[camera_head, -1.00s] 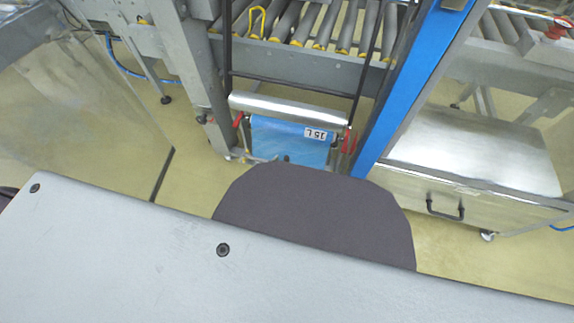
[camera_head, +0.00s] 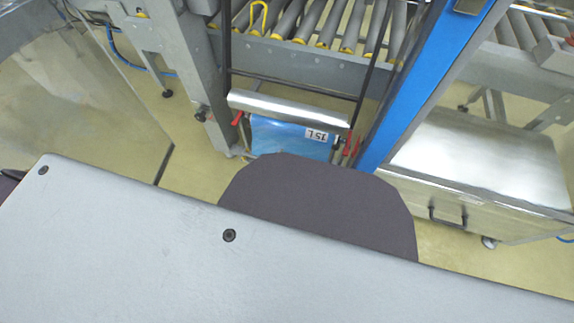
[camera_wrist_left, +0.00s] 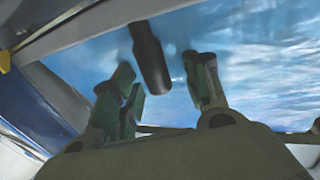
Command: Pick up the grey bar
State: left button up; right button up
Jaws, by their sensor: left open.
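A shiny grey bar (camera_head: 288,108) lies across the frame in the head view, above a blue sheet marked 15 L (camera_head: 285,138), with red parts near its ends. In the left wrist view a short dark grey bar (camera_wrist_left: 149,58) reaches down between the fingers of my left gripper (camera_wrist_left: 163,88). The fingers are open on either side of it, with gaps. I cannot tell whether this is the same bar. Blue film (camera_wrist_left: 260,55) fills the background there. No gripper shows clearly in the head view. My right gripper is out of view.
A roller conveyor (camera_head: 310,25) runs along the back. A blue post (camera_head: 420,80) stands right of the bar, and a steel cabinet (camera_head: 480,165) with a black handle is on the right. A transparent panel (camera_head: 75,105) stands at the left.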

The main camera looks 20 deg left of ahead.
pick_arm(q)
jog(key=c, duration=0.4)
grip_shut()
